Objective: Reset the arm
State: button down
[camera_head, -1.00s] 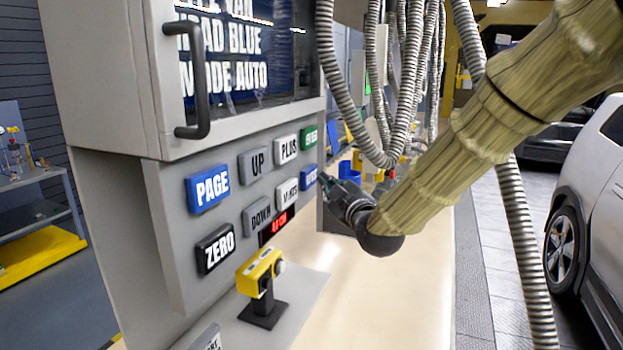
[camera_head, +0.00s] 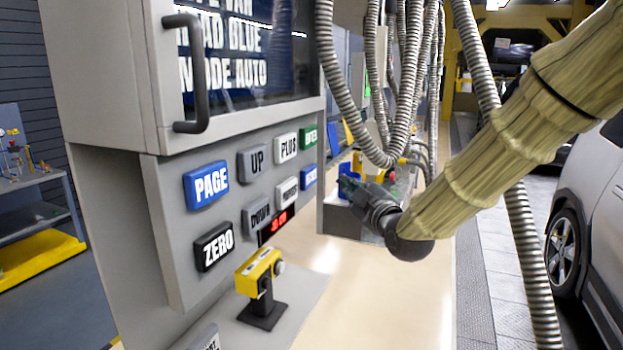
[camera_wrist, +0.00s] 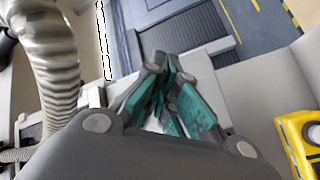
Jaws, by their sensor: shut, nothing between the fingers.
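My gripper (camera_head: 347,187) is in front of the button panel (camera_head: 178,262), to the right of its buttons and apart from them. Its fingers are shut with nothing between them. My arm reaches in from the upper right in a tan ribbed sleeve. In the wrist view the teal-padded fingers (camera_wrist: 170,95) are together in the middle.
A yellow device on a black stand (camera_head: 262,272) stands on the counter (camera_head: 375,290) below the panel. Grey corrugated hoses (camera_head: 345,90) hang close to my arm. A cabinet with a handle (camera_head: 195,75) is above. A car (camera_head: 590,230) is at right.

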dwell(0.3)
jog(key=s+d+f+m+g+h, duration=0.1)
jog(key=s+d+f+m+g, duration=0.1)
jog(key=f, duration=1)
jog(key=s+d+f+m+g+h, duration=0.2)
jog(key=d+f+m, duration=0.1)
jog(key=f, duration=1)
jog(key=s+d+f+m+g+h, duration=0.1)
jog(key=s+d+f, duration=0.1)
jog(key=s+f, duration=0.35)
jog(key=s+d+f+m+g, duration=0.1)
jog(key=s+f+g, duration=0.1)
jog(key=f, duration=0.6)
jog(key=s+d+f+m+g+h, duration=0.1)
jog(key=s+d+f+m, duration=0.1)
jog(key=s+f, duration=0.35)
jog(key=s+d+f+m+g+h, duration=0.1)
jog(key=s+d+f+m+g, duration=0.1)
jog(key=s+f, duration=0.5)
jog(key=s+d+f+m+g+h, duration=0.1)
jog(key=s+d+f+g, duration=0.3)
jog(key=s, duration=1.1)
jog(key=s+d+f+m+g+h+b, duration=0.1)
jog(key=s+d+f+m+g, duration=0.1)
jog(key=s+f, duration=0.8)
jog(key=shift+s+d+f+m+g, duration=0.4)
jog(key=shift+s+d+m, duration=0.3)
jog(key=shift+s+d, duration=0.45)
jog(key=shift+w+d, duration=0.1)
jog(key=shift+w, duration=0.1)
